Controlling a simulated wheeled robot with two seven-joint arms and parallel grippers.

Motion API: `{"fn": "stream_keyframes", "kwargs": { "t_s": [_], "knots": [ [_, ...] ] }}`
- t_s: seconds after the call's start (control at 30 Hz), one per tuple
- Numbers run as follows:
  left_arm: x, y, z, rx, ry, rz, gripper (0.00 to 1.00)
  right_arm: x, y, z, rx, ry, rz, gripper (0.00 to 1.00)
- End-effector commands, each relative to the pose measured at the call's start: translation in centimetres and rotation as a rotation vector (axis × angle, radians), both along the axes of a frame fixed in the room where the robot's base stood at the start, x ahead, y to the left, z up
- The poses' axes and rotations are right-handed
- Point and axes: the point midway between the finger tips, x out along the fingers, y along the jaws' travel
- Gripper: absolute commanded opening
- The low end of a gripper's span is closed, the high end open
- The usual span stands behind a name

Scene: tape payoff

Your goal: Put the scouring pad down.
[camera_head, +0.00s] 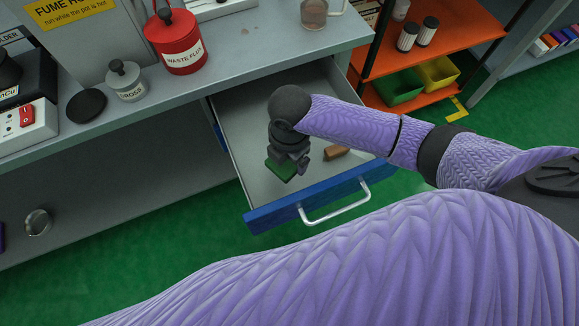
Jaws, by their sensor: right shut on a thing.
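The green scouring pad (279,169) is in my right gripper (286,163), which is shut on it and points down over the open drawer (249,110). The pad is partly hidden by the gripper. I cannot tell whether the pad touches the drawer floor. My left gripper is not in view.
A small brown block (336,153) lies in the drawer, to the right of the gripper. The drawer has a blue front (270,214) with a pale handle (336,207). The grey bench top (225,55) above carries a red waste flux can (176,42) and a grey lidded pot (126,81).

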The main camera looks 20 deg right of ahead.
Motion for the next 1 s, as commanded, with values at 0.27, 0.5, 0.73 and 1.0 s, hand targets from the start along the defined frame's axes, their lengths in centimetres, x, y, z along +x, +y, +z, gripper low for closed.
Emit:
{"fn": "stream_keyframes", "kwargs": {
  "t_s": [0.27, 0.5, 0.73, 1.0],
  "knots": [
    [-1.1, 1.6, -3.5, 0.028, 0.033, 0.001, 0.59, -0.1, 0.0, -6.4, 0.0, 0.005, -0.002, 0.15],
    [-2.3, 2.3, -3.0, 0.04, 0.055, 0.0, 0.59, 0.0, 0.0, -6.2, 0.0, 0.0, -0.001, 0.15],
    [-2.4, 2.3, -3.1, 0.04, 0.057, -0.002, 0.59, 0.0, 0.0, -6.4, 0.0, 0.001, -0.002, 1.0],
    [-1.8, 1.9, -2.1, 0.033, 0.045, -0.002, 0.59, 0.0, 0.0, -4.5, 0.0, -0.003, -0.002, 1.0]
  ]
}}
